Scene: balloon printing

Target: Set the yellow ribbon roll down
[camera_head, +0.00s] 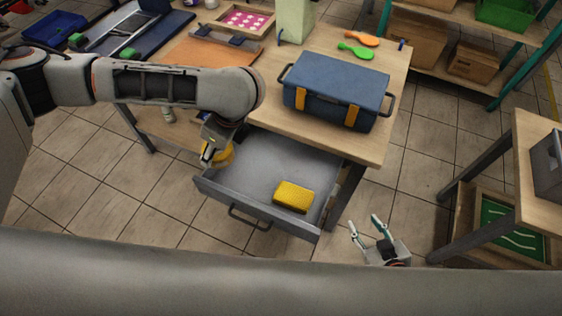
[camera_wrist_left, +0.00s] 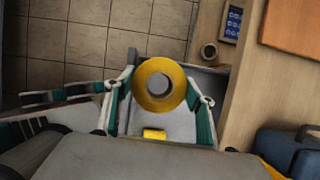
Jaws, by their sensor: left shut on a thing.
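The yellow ribbon roll (camera_wrist_left: 144,82) is a ring with a grey centre, held between the fingers of my left gripper (camera_wrist_left: 160,105). In the head view the roll (camera_head: 221,155) is partly hidden by my left gripper (camera_head: 210,152), at the left side of the open grey drawer (camera_head: 252,168). I cannot tell whether the roll touches the drawer. My right gripper (camera_head: 371,228) is open and empty, low to the right of the drawer.
A yellow sponge-like block (camera_head: 293,196) lies in the drawer's right part. A blue toolbox (camera_head: 335,90) stands on the wooden table (camera_head: 390,140) above, with orange and green balloon-shaped items (camera_head: 355,51) behind. Another table (camera_head: 525,180) stands at right. The drawer's middle is clear.

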